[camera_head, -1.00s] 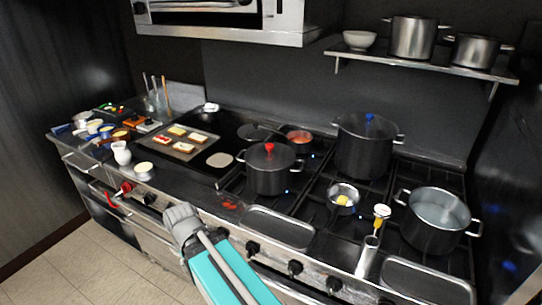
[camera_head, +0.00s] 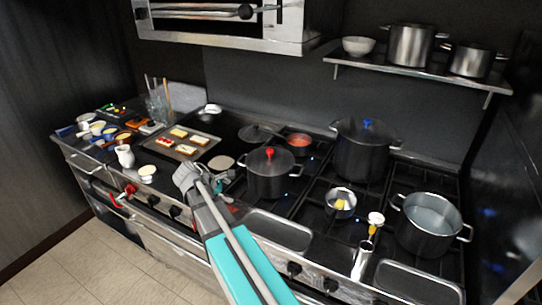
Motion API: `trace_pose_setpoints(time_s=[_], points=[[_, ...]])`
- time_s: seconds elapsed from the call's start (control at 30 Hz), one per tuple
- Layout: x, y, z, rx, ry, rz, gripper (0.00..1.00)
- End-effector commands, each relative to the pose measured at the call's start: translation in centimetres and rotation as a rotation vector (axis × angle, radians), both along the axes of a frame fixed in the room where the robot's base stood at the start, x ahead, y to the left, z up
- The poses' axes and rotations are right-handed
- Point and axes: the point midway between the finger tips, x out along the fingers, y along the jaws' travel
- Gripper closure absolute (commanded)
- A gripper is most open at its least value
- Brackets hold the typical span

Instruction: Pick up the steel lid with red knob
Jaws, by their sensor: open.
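The steel lid with the red knob (camera_head: 258,160) lies on top of a dark pot (camera_head: 270,184) on the stove, left of the middle burners. Its red knob points up and shows clearly. My gripper (camera_head: 186,175) is to the left of and nearer than this pot, over the front edge of the range. It is open, and no object shows in it. It is apart from the lid. The fingertips are small and partly hidden behind the gripper's own body.
A taller pot with a blue-knobbed lid (camera_head: 364,150) stands behind right. An open pot of liquid (camera_head: 428,224), a small pan (camera_head: 340,203) and a steel cylinder (camera_head: 362,262) are to the right. A tray with toast (camera_head: 184,143) lies left. A shelf (camera_head: 420,73) hangs above.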

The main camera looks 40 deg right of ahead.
Motion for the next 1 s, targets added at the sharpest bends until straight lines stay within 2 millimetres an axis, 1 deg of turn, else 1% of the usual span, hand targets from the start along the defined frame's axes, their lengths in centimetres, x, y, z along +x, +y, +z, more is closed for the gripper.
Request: trace_pose_setpoints(time_s=[0.03, 0.2, 0.3, 0.4, 0.5, 0.6, 1.0], points=[[1.2, -1.6, 1.6, -0.052, 0.051, 0.042, 0.13], [3.4, -5.9, 5.4, -0.222, 0.256, 0.179, 0.13], [4.3, -7.7, 7.2, -0.296, 0.361, 0.234, 0.13], [4.8, -8.9, 8.4, -0.347, 0.442, 0.270, 0.13], [5.1, -9.6, 9.1, -0.375, 0.491, 0.289, 0.13], [5.2, -9.9, 9.4, -0.388, 0.513, 0.297, 0.13], [5.1, -10.1, 9.3, -0.388, 0.514, 0.297, 0.13]])
